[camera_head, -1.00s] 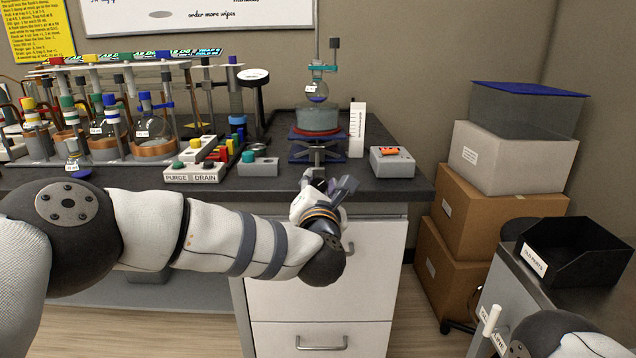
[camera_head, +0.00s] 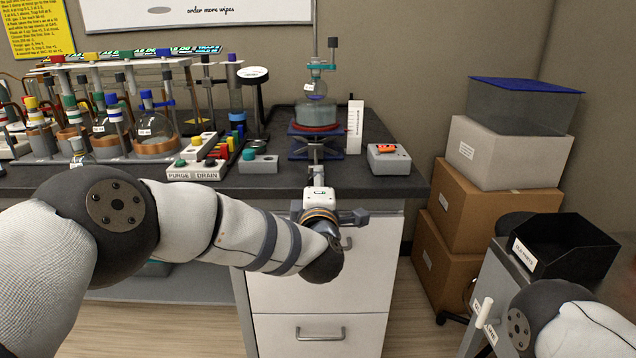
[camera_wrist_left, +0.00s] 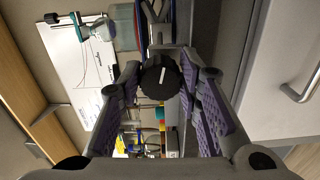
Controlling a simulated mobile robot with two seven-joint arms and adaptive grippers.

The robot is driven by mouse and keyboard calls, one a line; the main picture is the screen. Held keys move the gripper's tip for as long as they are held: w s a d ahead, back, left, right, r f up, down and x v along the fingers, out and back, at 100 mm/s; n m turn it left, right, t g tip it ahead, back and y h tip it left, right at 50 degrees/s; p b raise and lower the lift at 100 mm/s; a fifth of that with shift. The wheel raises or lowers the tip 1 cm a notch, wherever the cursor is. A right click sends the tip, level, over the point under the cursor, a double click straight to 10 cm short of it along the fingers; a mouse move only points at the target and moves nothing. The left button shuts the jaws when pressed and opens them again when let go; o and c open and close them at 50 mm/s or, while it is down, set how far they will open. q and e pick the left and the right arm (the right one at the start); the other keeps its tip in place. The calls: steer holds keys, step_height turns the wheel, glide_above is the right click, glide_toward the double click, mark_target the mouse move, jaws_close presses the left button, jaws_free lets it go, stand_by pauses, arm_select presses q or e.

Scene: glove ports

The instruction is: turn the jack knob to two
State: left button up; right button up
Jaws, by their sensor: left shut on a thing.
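The jack knob (camera_wrist_left: 160,76) is a round black ribbed knob with a white pointer line, in the middle of the left wrist view. Its pointer is close to upright in that picture, leaning slightly right; I see no readable numbers around it. My left gripper (camera_wrist_left: 163,84) has a purple-padded finger on each side of the knob and is shut on it. In the head view, my left gripper (camera_head: 317,178) is at the front of the blue jack (camera_head: 313,153) and hides the knob. The jack carries a bath (camera_head: 318,114) under a clamped flask (camera_head: 316,89). My right gripper is out of view.
A white upright scale (camera_head: 355,128) and a grey box with an orange switch (camera_head: 389,158) stand right of the jack. The purge/drain block (camera_head: 193,173) and a grey box with a teal knob (camera_head: 258,164) are to its left. White drawers (camera_head: 320,280) lie below.

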arm_select(q)
steer(key=shift+a+f+m+p, duration=0.1)
steer(key=shift+m+p, duration=0.15)
steer(key=shift+m, duration=3.4)
steer(key=shift+a+m+p, duration=0.1)
steer(key=shift+m+p, duration=0.15)
steer(key=shift+m, duration=3.4)
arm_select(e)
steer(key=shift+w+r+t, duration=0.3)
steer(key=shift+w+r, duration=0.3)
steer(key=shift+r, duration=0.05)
arm_select(q)
steer(key=shift+m, duration=0.3)
steer(key=o, duration=1.1)
steer(key=shift+o, duration=0.2)
